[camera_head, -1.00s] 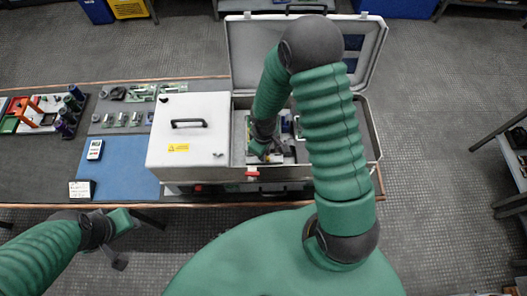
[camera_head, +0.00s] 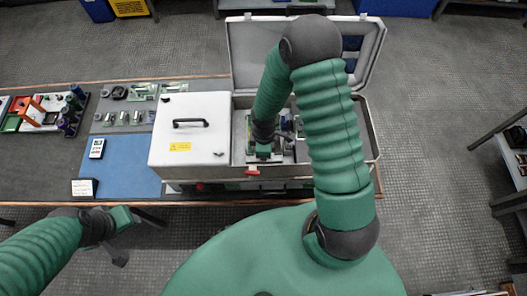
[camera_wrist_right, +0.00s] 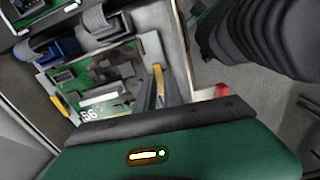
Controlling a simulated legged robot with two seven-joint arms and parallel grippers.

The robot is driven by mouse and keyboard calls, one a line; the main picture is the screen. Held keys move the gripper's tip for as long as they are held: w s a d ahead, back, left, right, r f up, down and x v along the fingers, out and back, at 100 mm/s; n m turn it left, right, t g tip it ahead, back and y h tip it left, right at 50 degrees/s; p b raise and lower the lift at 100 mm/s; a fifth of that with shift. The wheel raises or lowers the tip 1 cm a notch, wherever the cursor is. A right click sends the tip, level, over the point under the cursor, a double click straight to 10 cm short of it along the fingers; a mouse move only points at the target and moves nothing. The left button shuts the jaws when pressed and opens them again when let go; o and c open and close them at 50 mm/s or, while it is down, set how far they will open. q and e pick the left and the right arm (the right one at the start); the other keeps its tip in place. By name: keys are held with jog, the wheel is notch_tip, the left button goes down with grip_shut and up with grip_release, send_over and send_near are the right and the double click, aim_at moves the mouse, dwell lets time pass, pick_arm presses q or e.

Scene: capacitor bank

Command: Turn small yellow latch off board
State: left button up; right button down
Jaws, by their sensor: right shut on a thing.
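A green circuit board (camera_wrist_right: 115,72) lies inside the open grey case (camera_head: 372,140). In the right wrist view, a small yellow latch (camera_wrist_right: 159,78) stands at the board's right edge. My right gripper (camera_wrist_right: 160,92) is shut on this latch, with its dark fingers on either side. A second yellow piece (camera_wrist_right: 60,105) is at the board's left edge. In the head view, my right gripper (camera_head: 263,153) reaches down into the case and hides part of the board. My left gripper (camera_head: 124,218) hangs away from the case, in front of the table; its fingers are unclear.
A white lid panel (camera_head: 190,145) with a black handle covers the case's left part. The case's raised lid (camera_head: 240,50) stands behind. A blue mat (camera_head: 125,165), a multimeter and small boards lie left. Grey connectors (camera_wrist_right: 103,22) sit beside the board in the wrist view.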

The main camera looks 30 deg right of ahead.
jog(key=shift+w+d+r, duration=0.1)
jog(key=shift+w, duration=0.05)
jog(key=c, duration=1.5)
grip_release()
jog(key=shift+o, duration=0.2)
notch_tip(320, 180, up, 17)
jog(key=shift+f, duration=0.2)
